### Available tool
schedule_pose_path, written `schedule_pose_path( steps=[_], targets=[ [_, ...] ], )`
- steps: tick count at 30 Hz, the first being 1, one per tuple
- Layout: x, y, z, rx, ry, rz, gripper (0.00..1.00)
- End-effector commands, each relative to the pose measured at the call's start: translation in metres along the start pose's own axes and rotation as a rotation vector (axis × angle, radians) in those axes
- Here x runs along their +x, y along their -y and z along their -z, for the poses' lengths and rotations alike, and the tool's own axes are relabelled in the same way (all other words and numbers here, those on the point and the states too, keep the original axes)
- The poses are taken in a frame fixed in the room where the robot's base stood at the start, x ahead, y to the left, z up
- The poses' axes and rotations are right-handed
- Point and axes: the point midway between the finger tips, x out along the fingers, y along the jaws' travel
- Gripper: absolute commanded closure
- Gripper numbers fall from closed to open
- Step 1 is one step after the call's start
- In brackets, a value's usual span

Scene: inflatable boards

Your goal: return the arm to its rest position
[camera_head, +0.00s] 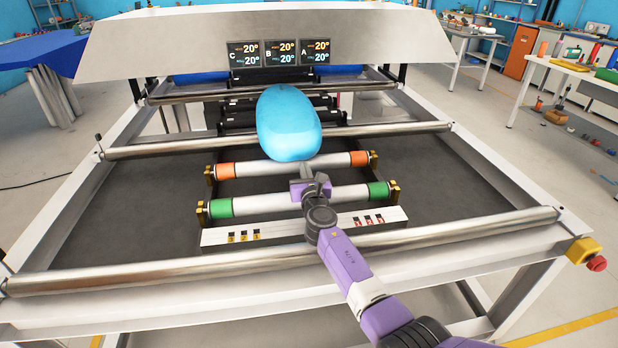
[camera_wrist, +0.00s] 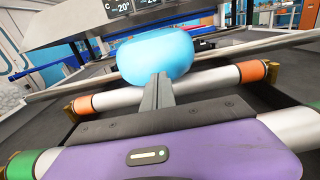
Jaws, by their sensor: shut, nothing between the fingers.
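My purple and grey arm reaches from the lower right over the front of the machine. My gripper (camera_head: 307,168) is shut and empty above the gap between the two coloured-end rollers. In the wrist view its closed fingers (camera_wrist: 157,92) point at a light blue rounded object (camera_wrist: 158,56). In the head view this blue object (camera_head: 287,124) stands just beyond the fingertips, over the orange-ended roller (camera_head: 292,166). I cannot tell whether the fingers touch it.
The green-ended roller (camera_head: 300,200) lies nearer, beneath my wrist. A white strip with small switches (camera_head: 243,236) and a long front metal roller (camera_head: 190,270) are in front of it. A hood with three displays (camera_head: 280,53) spans the back. A red button (camera_head: 596,263) sits at the right corner.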

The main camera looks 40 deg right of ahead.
Motion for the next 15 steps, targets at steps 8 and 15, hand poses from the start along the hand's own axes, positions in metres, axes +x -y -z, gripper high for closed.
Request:
schedule_pose_path(
  steps=[8, 15],
  targets=[
    [-0.043, 0.000, -0.001, 0.000, -0.002, -0.001, 1.00],
    [-0.059, 0.000, 0.000, -0.002, -0.001, -0.001, 1.00]
  ],
)
